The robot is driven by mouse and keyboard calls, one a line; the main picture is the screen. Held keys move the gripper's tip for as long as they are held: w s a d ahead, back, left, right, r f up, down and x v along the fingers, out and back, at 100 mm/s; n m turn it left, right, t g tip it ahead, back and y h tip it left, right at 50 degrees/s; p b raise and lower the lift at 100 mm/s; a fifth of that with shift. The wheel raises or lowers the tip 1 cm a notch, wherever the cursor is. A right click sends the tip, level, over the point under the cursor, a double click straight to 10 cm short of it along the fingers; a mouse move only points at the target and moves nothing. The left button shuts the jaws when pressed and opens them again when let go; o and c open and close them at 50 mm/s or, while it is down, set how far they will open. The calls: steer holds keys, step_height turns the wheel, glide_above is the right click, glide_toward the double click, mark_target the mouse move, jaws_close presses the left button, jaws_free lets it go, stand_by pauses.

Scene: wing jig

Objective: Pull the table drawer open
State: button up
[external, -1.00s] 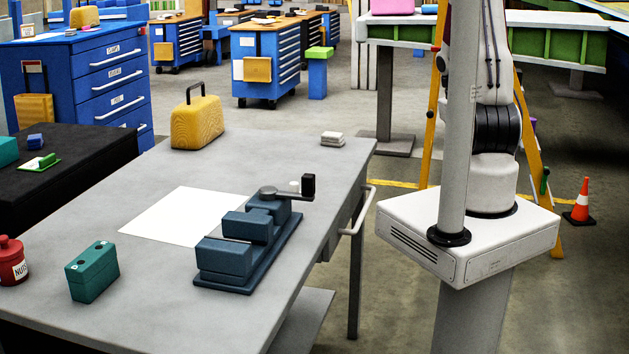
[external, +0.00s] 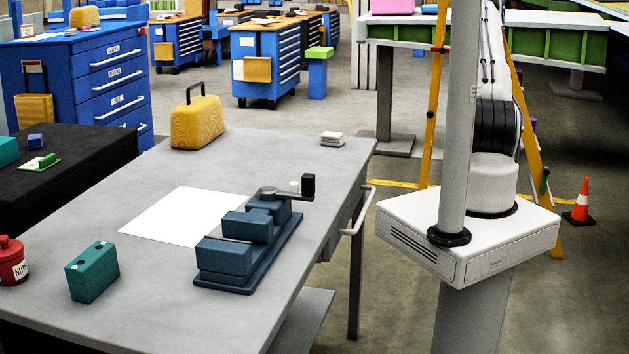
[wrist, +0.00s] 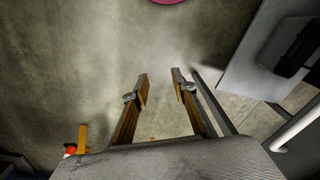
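The table drawer sits under the right edge of the grey table (external: 290,250) in the external view, and its front is seen at a steep angle. Its pale bar handle (external: 358,212) sticks out to the right. In the wrist view a pale bar that looks like this handle (wrist: 296,124) lies at the lower right, beside the table edge. My gripper (wrist: 160,82) is open and empty in the wrist view, with bare floor between its fingers. It is left of the handle and apart from it. The external view does not show my gripper.
On the table stand a blue vise (external: 245,245), a yellow case (external: 197,122), a teal box (external: 92,272) and white paper (external: 185,214). A yellow ladder (external: 530,150) and an orange cone (external: 582,203) stand behind my base. Open floor lies between table and base.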

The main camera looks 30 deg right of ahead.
steer(key=w+a+f+m+t+y, duration=0.1)
steer(key=a+f+t+y, duration=0.2)
steer(key=a+f, duration=0.45)
steer(key=m+t+y, duration=0.4)
steer(key=t+y, duration=0.4)
glide_toward(365, 205)
steer(key=w+a+f, duration=0.1)
steer(key=a, duration=0.1)
steer(key=shift+w+d, duration=0.15)
steer(key=shift+d, duration=0.1)
steer(key=shift+w+a+f, duration=0.1)
steer(key=shift+x, duration=3.75)
steer(key=shift+c, duration=0.4)
